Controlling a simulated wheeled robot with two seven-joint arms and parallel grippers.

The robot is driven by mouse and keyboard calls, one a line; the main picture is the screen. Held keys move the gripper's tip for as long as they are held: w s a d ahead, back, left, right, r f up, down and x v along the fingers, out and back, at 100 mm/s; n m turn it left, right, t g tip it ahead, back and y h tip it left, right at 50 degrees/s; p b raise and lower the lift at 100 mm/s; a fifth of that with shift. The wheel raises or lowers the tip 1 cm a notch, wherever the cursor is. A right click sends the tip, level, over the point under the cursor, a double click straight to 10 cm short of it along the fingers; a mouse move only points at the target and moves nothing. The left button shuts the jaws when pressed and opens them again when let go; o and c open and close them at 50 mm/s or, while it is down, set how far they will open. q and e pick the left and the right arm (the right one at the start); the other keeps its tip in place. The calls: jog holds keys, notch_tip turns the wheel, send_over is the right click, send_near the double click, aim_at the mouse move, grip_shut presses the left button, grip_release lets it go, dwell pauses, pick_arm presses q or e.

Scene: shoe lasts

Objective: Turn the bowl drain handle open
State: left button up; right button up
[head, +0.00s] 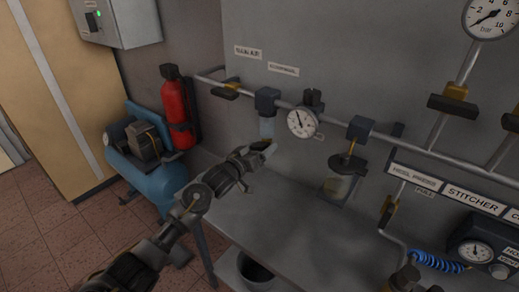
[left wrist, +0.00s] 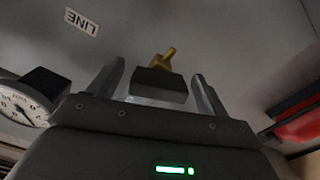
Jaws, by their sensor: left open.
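The filter bowl (head: 267,128) is pale and hangs under a dark block on the wall pipe, left of the round gauge. In the left wrist view, which looks upside down, a brass drain handle (left wrist: 164,58) sticks out past a dark cap (left wrist: 160,84) and slants toward the upper right. My left gripper (head: 268,149) is open and just below the bowl in the head view, hiding the drain there. In the left wrist view its fingers stand apart on either side of the dark cap, and no contact with the handle shows. My right gripper is out of view.
The gauge (head: 302,123) and a second bowl unit (head: 343,178) are to the right along the pipe. A grey bench (head: 300,215) lies below. A red extinguisher (head: 175,105) and a blue compressor (head: 150,172) stand at left.

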pick_arm(q)
jog(key=b+v, duration=0.2)
jog(key=v, duration=0.8)
jog(key=shift+s+a, duration=0.2)
jog(key=shift+s, duration=0.15)
